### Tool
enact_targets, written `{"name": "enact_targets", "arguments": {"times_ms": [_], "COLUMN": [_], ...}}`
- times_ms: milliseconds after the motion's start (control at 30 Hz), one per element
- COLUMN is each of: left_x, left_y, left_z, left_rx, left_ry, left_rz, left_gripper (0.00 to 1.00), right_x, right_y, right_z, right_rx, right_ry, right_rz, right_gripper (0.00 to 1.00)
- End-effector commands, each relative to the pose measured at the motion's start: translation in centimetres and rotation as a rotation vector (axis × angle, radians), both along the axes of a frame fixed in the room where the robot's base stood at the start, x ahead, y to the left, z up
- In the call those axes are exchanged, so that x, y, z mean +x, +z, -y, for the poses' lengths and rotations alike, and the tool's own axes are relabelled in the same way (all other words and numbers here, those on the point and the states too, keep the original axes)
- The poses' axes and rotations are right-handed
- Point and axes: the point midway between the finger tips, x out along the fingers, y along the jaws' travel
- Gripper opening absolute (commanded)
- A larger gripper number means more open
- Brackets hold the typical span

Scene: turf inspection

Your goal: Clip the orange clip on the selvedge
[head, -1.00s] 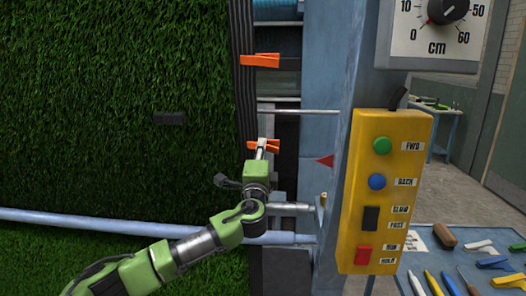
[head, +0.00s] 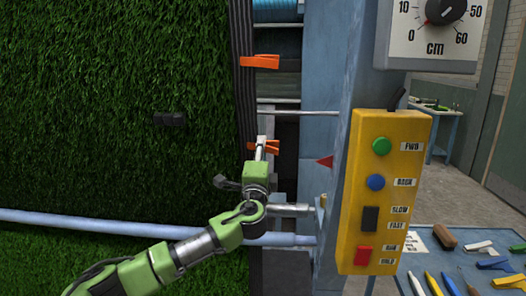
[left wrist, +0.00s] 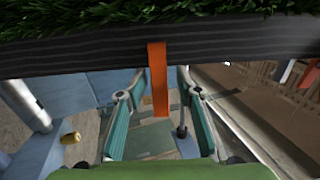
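One orange clip (head: 270,147) sits on the dark striped selvedge (head: 244,85), level with my left gripper (head: 261,150). In the left wrist view this clip (left wrist: 158,82) crosses the selvedge (left wrist: 90,52) and its tail hangs between my left fingers (left wrist: 157,95). The fingers are open, with a gap visible on each side of the clip. A second orange clip (head: 260,61) sits higher on the selvedge. My right gripper is not in view.
Green turf (head: 110,90) hangs at the left. A yellow control box (head: 385,190) is on the blue post to the right. A table (head: 445,255) holds several tools at lower right.

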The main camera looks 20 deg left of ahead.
Motion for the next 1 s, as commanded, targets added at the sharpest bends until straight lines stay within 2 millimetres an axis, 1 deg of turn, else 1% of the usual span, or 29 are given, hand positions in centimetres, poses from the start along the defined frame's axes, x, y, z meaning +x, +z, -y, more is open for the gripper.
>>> {"name": "enact_targets", "arguments": {"times_ms": [33, 167, 267, 367, 700, 833, 1000], "left_x": [0.0, -0.2, -0.9, -2.2, -8.0, -9.7, -10.8], "left_y": [-0.3, -0.4, -0.5, -0.9, -2.6, -3.1, -3.3], "left_z": [-0.7, -0.7, -0.3, 0.3, 2.5, 3.1, 3.4], "left_rx": [-0.001, 0.0, 0.0, -0.001, 0.001, 0.002, 0.003], "left_ry": [0.017, 0.016, 0.013, 0.006, 0.001, 0.0, 0.0], "left_rz": [-0.005, -0.005, -0.004, -0.004, -0.003, -0.004, -0.001], "left_gripper": [0.34, 0.34, 0.34, 0.34, 0.34, 0.34, 0.34], "right_x": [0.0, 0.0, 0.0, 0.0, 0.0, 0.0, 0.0], "right_y": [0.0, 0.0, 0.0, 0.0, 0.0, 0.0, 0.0], "right_z": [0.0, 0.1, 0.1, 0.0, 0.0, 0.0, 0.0], "right_rx": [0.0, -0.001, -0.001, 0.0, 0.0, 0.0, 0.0], "right_ry": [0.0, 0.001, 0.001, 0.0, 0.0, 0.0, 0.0], "right_rz": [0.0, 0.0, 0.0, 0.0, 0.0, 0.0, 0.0], "right_gripper": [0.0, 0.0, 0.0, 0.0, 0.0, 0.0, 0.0]}}
